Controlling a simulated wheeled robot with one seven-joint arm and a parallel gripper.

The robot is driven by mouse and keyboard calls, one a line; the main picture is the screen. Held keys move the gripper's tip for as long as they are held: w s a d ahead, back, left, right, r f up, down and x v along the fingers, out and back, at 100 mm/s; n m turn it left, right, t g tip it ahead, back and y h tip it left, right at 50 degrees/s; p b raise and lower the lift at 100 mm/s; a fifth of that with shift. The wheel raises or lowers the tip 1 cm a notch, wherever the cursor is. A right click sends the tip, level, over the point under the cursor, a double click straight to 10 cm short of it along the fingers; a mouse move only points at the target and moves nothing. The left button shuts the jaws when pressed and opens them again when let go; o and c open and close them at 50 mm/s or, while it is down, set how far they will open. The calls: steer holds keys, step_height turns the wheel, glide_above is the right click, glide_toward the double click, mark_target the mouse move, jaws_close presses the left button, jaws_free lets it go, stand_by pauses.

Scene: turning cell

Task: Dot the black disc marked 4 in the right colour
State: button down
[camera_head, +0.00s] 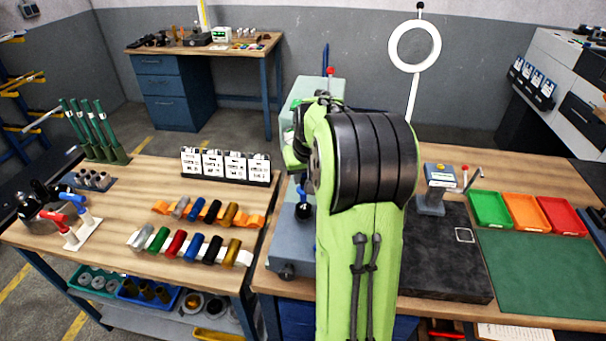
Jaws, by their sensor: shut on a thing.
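My arm fills the middle of the view and hides much behind it. My gripper (301,182) shows only in small part, left of the arm, pointing down and shut on a small blue thing (304,194), perhaps a marker. A dark rounded thing (293,230) lies below it on the blue-grey machine (293,258); I cannot tell whether they touch. No number 4 is readable, so I cannot tell which thing is the black disc.
Coloured cylinders (190,244) lie in rows on the left bench. Right of my arm are a black plate (450,275), a small grey device (438,177), green, orange and red trays (524,212) and a bare green mat (545,270). A ring on a stand (415,46) rises behind.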

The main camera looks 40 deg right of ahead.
steer(key=shift+f+b, duration=0.5)
steer(key=shift+f, duration=0.05)
stand_by(1.4)
step_height(320, 180, up, 7)
steer(key=p, duration=0.6)
steer(key=shift+r, duration=0.15)
stand_by(0.4)
steer(key=shift+f, duration=0.2)
steer(key=w+a+f+n+y+b, duration=0.1)
steer(key=w+a+f+b, duration=0.15)
steer(key=a+f, duration=0.45)
steer(key=w+a+f+n+b, duration=0.1)
steer(key=w+a+f, duration=0.3)
steer(key=f, duration=0.5)
steer(key=s+a+f+n+b, duration=0.1)
steer(key=s+a+f, duration=0.1)
steer(key=a+f, duration=0.5)
steer(key=s+a+f+n+y, duration=0.1)
steer(key=s+a+f+n, duration=0.1)
steer(key=a+f, duration=0.5)
steer(key=shift+s+a+f+n+t+b, duration=0.3)
steer(key=shift+s+a+b, duration=0.1)
steer(key=shift+s+a, duration=0.25)
